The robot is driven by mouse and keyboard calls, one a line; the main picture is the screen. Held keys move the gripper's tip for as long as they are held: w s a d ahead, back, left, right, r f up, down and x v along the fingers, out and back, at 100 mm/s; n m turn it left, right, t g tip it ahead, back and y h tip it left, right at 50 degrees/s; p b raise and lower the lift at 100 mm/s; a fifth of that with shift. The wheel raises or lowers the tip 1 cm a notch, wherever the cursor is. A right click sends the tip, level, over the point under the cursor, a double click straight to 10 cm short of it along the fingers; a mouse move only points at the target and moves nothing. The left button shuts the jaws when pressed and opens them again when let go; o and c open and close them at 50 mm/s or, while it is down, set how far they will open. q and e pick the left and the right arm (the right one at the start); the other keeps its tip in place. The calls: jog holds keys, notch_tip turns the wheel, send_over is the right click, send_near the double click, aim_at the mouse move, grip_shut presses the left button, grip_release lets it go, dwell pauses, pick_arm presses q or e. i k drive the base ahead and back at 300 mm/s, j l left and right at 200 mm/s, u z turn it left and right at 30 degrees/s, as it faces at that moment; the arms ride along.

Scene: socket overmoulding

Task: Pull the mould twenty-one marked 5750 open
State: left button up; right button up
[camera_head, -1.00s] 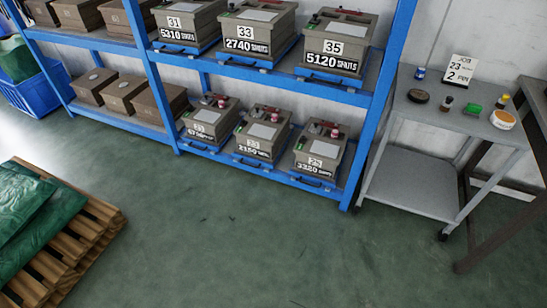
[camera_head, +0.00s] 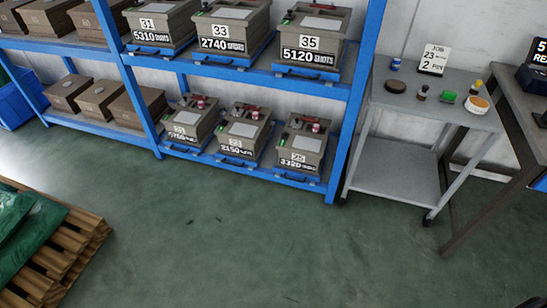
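The grey-brown mould (camera_head: 201,112) at the left of the lower shelf's mould row has a blurred number plate and shots label; the label looks like 5750, but I cannot read it surely. It looks shut and sits on a blue pull-out tray with a dark handle. Beside it stand a mould that looks like 23 (camera_head: 247,132), with a label like 2150, and a mould that looks like 25 (camera_head: 301,142), with a label like 3320. Neither of my grippers is in view.
The blue rack (camera_head: 347,130) holds moulds 31, 33 and 35 above. A grey trolley (camera_head: 395,182) with small pots and a job card (camera_head: 434,59) stands right of it. A wooden pallet (camera_head: 75,245) lies at lower left. The floor in front is clear.

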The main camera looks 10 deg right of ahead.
aim_at(190, 128)
jog(key=i+j+z, duration=0.15)
jog(key=i+j, duration=0.15)
jog(key=i, duration=0.2)
jog(key=i+j+z, duration=0.2)
jog(key=i+j, duration=0.2)
